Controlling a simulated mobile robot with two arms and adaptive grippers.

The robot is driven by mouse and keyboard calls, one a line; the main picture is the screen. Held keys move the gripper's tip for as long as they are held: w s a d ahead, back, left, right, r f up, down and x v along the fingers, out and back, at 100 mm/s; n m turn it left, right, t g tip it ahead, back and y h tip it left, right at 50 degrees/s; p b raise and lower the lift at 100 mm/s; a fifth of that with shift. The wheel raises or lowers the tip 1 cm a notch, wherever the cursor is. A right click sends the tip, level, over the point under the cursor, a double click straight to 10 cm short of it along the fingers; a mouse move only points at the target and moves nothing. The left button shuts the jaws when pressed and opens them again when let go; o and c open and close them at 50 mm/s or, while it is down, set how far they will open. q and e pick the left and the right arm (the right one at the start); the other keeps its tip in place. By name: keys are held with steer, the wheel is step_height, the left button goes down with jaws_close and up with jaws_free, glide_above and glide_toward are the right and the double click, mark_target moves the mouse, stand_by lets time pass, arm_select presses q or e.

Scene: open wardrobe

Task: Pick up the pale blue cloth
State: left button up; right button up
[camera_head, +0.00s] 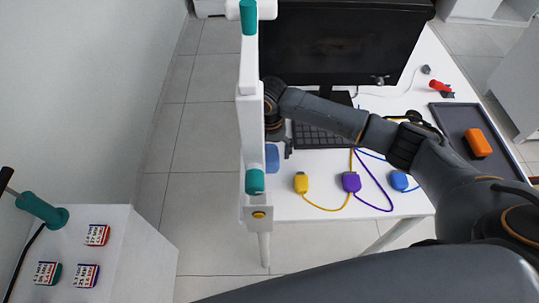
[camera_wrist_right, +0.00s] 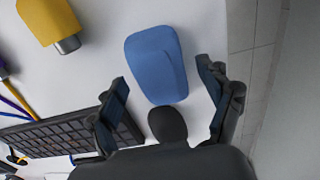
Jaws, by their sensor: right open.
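The pale blue cloth (camera_head: 272,158) lies near the left edge of the white table, partly hidden behind a white upright piece in the head view. In the right wrist view it is a smooth, rounded blue block shape (camera_wrist_right: 155,62) on the white tabletop. My right gripper (camera_head: 281,148) is at the cloth's far side in the head view. In the right wrist view the open gripper (camera_wrist_right: 166,82) has one finger on each side of the cloth's near end. A gap shows on both sides. Contact cannot be told. My left gripper is not in view.
A white upright piece (camera_head: 248,110) with teal ends stands close to my right gripper. A keyboard (camera_head: 318,133), a monitor (camera_head: 340,40), a yellow plug (camera_head: 301,183) and a purple plug (camera_head: 351,181) are near. A grey tray (camera_head: 452,118) holds an orange block (camera_head: 478,142).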

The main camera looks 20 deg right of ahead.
mark_target(269, 153)
steer(key=c, duration=1.2)
steer(key=shift+r, duration=0.1)
steer(key=shift+c, duration=0.2)
step_height(269, 153, up, 10)
steer(key=b, duration=0.2)
